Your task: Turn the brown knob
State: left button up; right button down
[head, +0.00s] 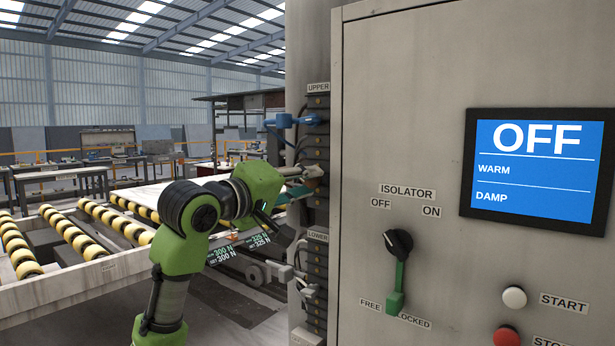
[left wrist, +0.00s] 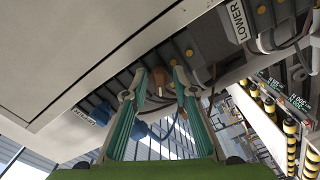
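The brown knob (left wrist: 159,78) sits on the dark connector strip on the cabinet's side, seen in the left wrist view. In the head view a small brown part of it (head: 314,172) shows beside my left fingertips. My left gripper (head: 298,180) reaches in from the left to the strip, between the UPPER and LOWER labels. In the left wrist view its two green fingers (left wrist: 160,88) are apart, with the knob between their tips and a gap seeming to show on each side. Contact cannot be told. My right gripper is not in view.
A blue connector (head: 298,121) with a cable sticks out above my gripper, and a grey connector (head: 281,271) below it. The cabinet front (head: 375,90) bears an isolator handle (head: 398,250), an OFF screen (head: 537,165) and buttons. A roller conveyor (head: 85,235) stands at left.

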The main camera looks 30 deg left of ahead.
pick_arm(q)
jog(key=shift+w, duration=0.4)
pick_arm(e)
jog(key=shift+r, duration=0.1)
pick_arm(q)
grip_shut()
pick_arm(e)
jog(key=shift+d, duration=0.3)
